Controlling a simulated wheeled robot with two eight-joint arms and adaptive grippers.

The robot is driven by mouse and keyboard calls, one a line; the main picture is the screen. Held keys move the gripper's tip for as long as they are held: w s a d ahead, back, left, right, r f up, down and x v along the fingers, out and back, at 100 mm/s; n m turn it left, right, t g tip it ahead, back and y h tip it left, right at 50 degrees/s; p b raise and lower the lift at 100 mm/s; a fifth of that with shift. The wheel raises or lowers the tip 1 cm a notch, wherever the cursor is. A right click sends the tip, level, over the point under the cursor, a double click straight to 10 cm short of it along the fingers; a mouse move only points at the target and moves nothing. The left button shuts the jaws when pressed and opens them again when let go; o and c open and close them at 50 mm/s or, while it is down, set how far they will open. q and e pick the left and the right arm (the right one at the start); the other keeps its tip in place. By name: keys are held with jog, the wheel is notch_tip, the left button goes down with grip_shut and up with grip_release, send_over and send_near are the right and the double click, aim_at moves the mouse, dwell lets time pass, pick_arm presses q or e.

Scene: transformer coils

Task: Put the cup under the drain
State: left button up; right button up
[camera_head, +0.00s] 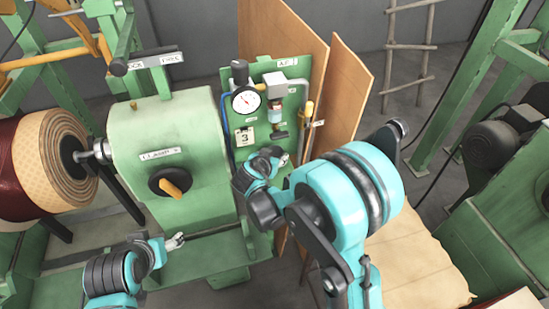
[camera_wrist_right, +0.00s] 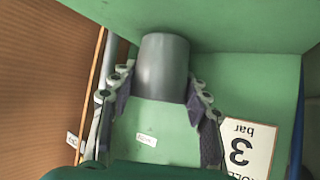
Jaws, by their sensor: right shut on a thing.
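In the right wrist view a plain grey cup (camera_wrist_right: 163,68) stands between the two fingers of my right gripper (camera_wrist_right: 160,88), which is shut on it. The green panel lies behind it. In the head view my right gripper (camera_head: 281,159) is low in front of the green panel, below the air unit with its clear bowl (camera_head: 275,112). The dark fitting (camera_head: 279,134) under that bowl looks like the drain. The cup is hidden there by my gripper and wrist. My left gripper (camera_head: 175,242) is empty, in front of the green machine housing; its finger gap is unclear.
A pressure gauge (camera_head: 246,99) and a "3 bar" tag (camera_head: 245,137) are on the panel, left of the bowl. A yellow-handled part (camera_head: 307,111) is at right. Brown boards (camera_head: 345,90) stand behind. A large coil (camera_head: 58,155) is at the far left.

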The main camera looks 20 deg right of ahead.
jog(key=shift+w+f, duration=0.1)
jog(key=shift+f, duration=0.05)
jog(key=shift+f, duration=0.1)
jog(key=o, duration=1.1)
